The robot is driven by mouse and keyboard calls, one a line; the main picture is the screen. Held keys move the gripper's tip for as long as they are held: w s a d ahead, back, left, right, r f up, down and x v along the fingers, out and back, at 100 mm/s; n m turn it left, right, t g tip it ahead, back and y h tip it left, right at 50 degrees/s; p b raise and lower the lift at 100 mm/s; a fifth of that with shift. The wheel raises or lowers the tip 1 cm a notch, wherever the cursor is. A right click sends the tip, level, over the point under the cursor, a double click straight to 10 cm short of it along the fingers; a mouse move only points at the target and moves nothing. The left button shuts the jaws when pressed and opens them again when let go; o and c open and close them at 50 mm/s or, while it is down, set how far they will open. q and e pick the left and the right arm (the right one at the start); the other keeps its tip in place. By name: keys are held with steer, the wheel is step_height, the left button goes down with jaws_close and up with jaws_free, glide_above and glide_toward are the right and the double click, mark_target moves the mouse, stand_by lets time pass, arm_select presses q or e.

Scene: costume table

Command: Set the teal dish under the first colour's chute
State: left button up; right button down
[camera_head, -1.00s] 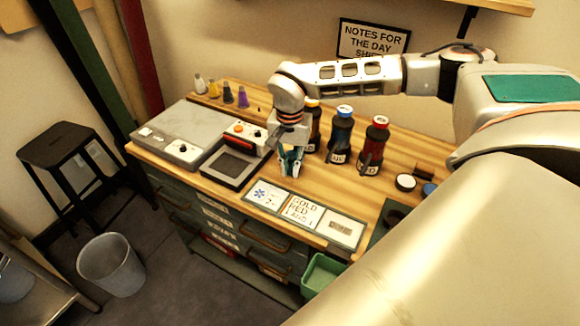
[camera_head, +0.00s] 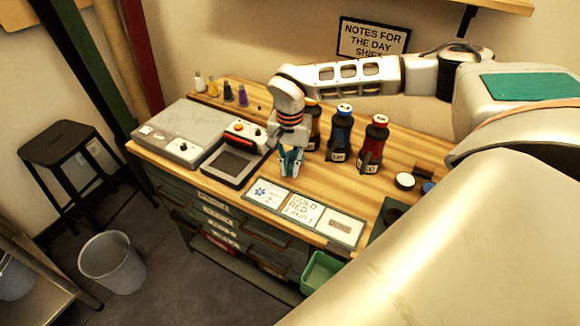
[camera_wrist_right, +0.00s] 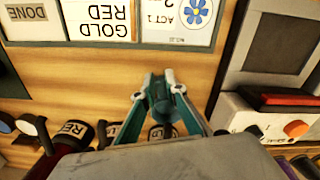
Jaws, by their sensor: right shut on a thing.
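My right gripper (camera_head: 291,163) is low over the table's middle, between the grey machine and the bottles. In the right wrist view its fingers (camera_wrist_right: 160,82) converge on a small teal piece (camera_wrist_right: 160,97), apparently the teal dish; its full shape is hidden. Dark bottles stand behind the gripper: one with an orange cap (camera_head: 312,126), partly hidden by the arm, a blue-capped one (camera_head: 341,134) and a red-capped one (camera_head: 373,145). A card (camera_head: 301,210) in front reads GOLD, RED; its lower text is unclear. My left gripper is out of view.
A grey machine with a dark square plate (camera_head: 233,163) stands left of the gripper. Small coloured bottles (camera_head: 227,91) line the back left. A black-and-white round item (camera_head: 404,181) lies at the right. Bare wood (camera_head: 335,185) lies between card strip and bottles.

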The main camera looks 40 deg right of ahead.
steer(key=shift+f, duration=0.35)
steer(key=c, duration=2)
jaws_free()
steer(key=shift+r, duration=0.1)
steer(key=shift+r+p, duration=0.65)
steer(key=shift+p, duration=0.05)
steer(key=shift+r+p, duration=1.55)
steer(key=shift+p, duration=0.2)
